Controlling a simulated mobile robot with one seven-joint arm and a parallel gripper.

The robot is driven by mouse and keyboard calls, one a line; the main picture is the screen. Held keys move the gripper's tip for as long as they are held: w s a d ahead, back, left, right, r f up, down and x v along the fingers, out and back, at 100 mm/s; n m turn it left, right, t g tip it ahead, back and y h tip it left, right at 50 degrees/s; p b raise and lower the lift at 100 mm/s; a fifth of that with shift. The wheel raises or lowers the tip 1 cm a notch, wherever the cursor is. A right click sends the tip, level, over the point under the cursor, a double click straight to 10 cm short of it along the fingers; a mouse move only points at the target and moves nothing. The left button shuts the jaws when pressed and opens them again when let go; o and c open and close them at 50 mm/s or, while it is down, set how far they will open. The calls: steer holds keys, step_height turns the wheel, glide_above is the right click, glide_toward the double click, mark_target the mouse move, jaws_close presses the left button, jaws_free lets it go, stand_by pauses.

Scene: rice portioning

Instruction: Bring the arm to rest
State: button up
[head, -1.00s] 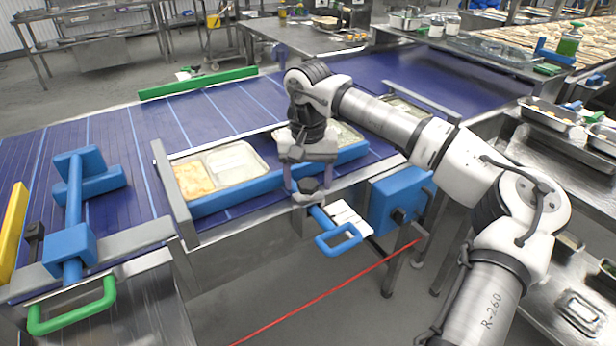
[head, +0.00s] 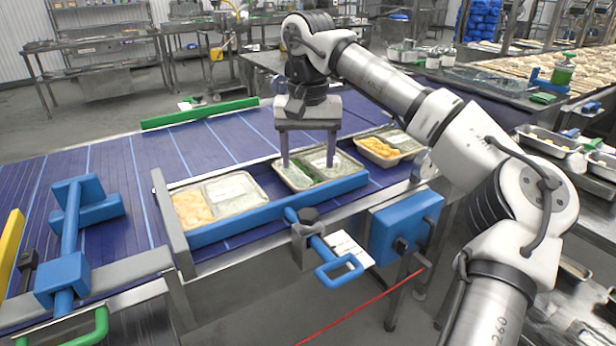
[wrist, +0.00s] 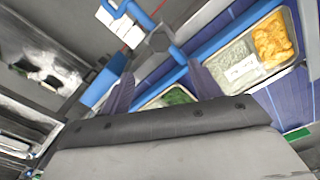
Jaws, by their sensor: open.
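My gripper (head: 308,163) points down over the blue conveyor in the head view, its two fingers apart with nothing between them. Its fingertips overlap the middle tray (head: 342,170) in the picture; I cannot tell the exact height above it. In the wrist view my gripper's fingers (wrist: 160,88) stand apart at either side, and part of a tray with green content (wrist: 178,97) shows between them. My arm reaches in from the right, with its elbow raised.
A two-part tray (head: 232,190) with orange and pale food sits left behind a blue rail (head: 245,215). Another tray (head: 380,147) with orange food lies right. A blue-handled clamp (head: 338,264) and a blue box (head: 405,226) stand at the front edge.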

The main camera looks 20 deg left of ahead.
steer(key=shift+r, duration=0.6)
